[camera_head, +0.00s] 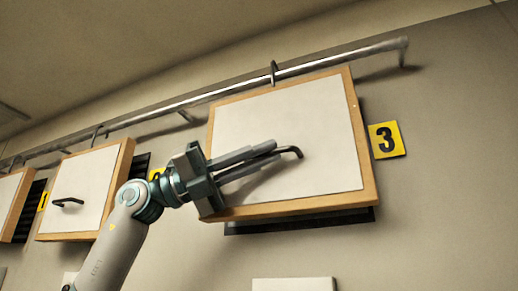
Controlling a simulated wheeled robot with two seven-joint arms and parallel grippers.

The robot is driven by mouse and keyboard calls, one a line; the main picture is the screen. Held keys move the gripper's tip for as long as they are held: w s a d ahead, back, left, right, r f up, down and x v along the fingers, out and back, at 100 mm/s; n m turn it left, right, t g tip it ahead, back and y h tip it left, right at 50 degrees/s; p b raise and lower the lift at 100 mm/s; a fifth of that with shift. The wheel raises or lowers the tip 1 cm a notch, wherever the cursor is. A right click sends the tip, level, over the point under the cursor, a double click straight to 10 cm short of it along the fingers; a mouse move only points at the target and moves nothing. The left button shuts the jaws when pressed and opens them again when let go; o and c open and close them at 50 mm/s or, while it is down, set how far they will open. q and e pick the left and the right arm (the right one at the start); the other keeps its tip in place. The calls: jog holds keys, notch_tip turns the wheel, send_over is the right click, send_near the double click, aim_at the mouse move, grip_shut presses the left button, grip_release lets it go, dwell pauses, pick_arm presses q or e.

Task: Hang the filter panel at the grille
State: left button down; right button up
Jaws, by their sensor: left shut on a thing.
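The filter panel (320,120) is a white sheet in a wooden frame with a dark bar handle (292,151) on its face. My left gripper (272,154) is shut on that handle, in front of the panel. A dark hook (274,72) at the panel's top edge is at the metal rail (345,57); I cannot tell whether it bears the weight. My right gripper is not in view.
Two similar framed panels hang to the left, the nearer one (88,187) with its own handle and the other (8,200) cut by the picture's edge. A yellow sign with 3 (387,140) is on the wall right of the panel. A white object (293,284) shows at the bottom.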

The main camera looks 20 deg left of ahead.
pick_arm(q)
jog(key=shift+f+b, duration=0.6)
jog(key=shift+f, duration=0.35)
jog(key=c, duration=1.8)
grip_release()
jog(key=shift+s, duration=0.1)
jog(key=shift+o, duration=0.2)
jog(key=shift+f, duration=0.1)
jog(key=b+v, duration=0.6)
jog(key=v, duration=1.1)
jog(key=shift+a+b, duration=0.2)
jog(key=shift+b, duration=0.2)
jog(key=shift+f, duration=0.1)
